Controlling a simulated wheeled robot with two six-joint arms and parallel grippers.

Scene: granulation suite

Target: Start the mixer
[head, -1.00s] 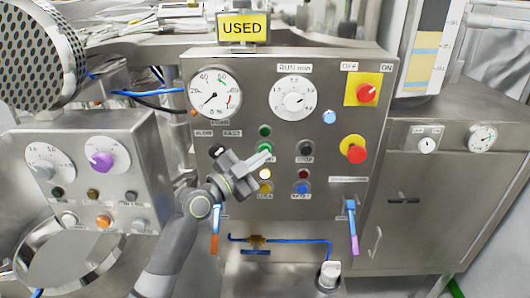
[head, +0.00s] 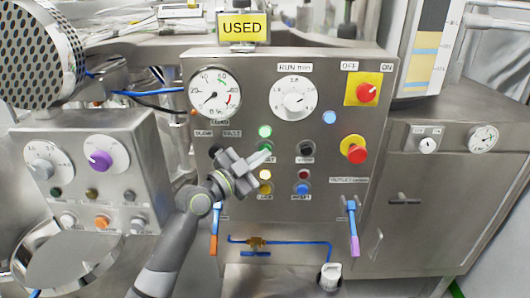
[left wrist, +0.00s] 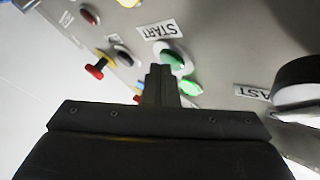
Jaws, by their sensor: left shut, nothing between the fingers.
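The mixer's steel control panel (head: 225,135) fills the middle of the head view. The green START button (left wrist: 174,60) shows in the left wrist view beside its upside-down START label (left wrist: 159,30). In the head view my left fingers partly cover this button (head: 265,150). A green lamp (head: 265,131) above it is lit; it also shows in the left wrist view (left wrist: 191,87). My left gripper (head: 264,157) is shut and empty, its tips at the START button (left wrist: 160,70). I cannot tell whether they touch it. My right gripper is out of view.
A black button (head: 306,149), a red emergency stop (head: 354,150) on yellow and a red OFF/ON switch (head: 367,92) sit to the right. A lit yellow lamp (head: 265,174) is below the fingers. A smaller control box (head: 90,180) stands at left.

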